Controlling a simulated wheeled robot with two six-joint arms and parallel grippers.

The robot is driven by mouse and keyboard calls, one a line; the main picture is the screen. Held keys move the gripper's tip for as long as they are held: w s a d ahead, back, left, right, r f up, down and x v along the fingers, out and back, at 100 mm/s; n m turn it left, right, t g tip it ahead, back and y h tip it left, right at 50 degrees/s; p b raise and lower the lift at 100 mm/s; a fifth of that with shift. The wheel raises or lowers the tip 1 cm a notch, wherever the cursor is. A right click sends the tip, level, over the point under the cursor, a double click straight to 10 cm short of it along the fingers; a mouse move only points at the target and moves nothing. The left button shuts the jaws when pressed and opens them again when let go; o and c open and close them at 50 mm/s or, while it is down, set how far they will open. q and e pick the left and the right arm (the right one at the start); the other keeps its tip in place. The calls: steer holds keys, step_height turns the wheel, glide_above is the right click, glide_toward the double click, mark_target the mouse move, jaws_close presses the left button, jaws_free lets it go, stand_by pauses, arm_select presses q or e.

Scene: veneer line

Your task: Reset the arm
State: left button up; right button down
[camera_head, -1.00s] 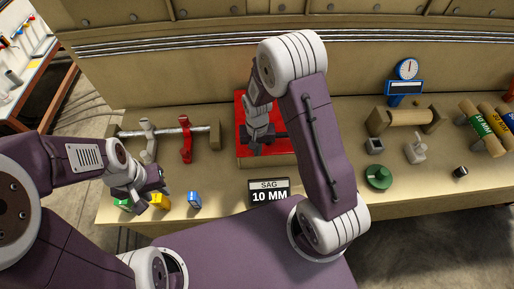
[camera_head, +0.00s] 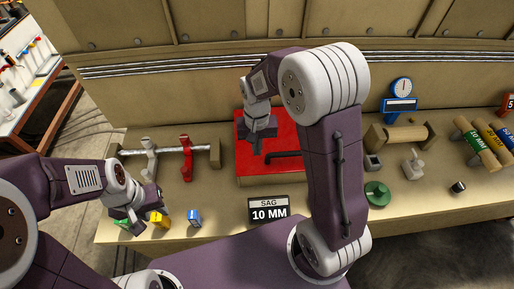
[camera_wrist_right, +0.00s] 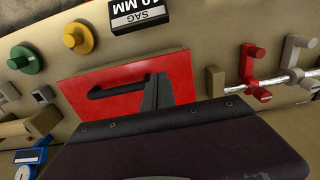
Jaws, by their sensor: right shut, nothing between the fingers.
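My right gripper (camera_head: 258,148) is shut and empty. It hangs above the red plate (camera_head: 250,177) on the bench, left of its dark bar handle (camera_head: 283,154). The right wrist view shows the shut fingers (camera_wrist_right: 158,92) over the red plate (camera_wrist_right: 75,98), beside the black handle (camera_wrist_right: 112,88) and clear of it. My left gripper (camera_head: 150,212) is low at the bench's front left, close to the green block (camera_head: 122,223) and the yellow block (camera_head: 159,219). Its fingers are too small and dark to show whether they are open.
A blue block (camera_head: 194,217) and the SAG 10 MM sign (camera_head: 268,210) stand along the front edge. A rod with a red clamp (camera_head: 186,158) and a grey clamp (camera_head: 150,158) is left. Right are a green knob (camera_head: 377,194), a blue gauge (camera_head: 401,104) and labelled rolls (camera_head: 472,142).

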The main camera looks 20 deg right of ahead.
steer(key=shift+r, duration=0.3)
steer(key=shift+s, duration=0.1)
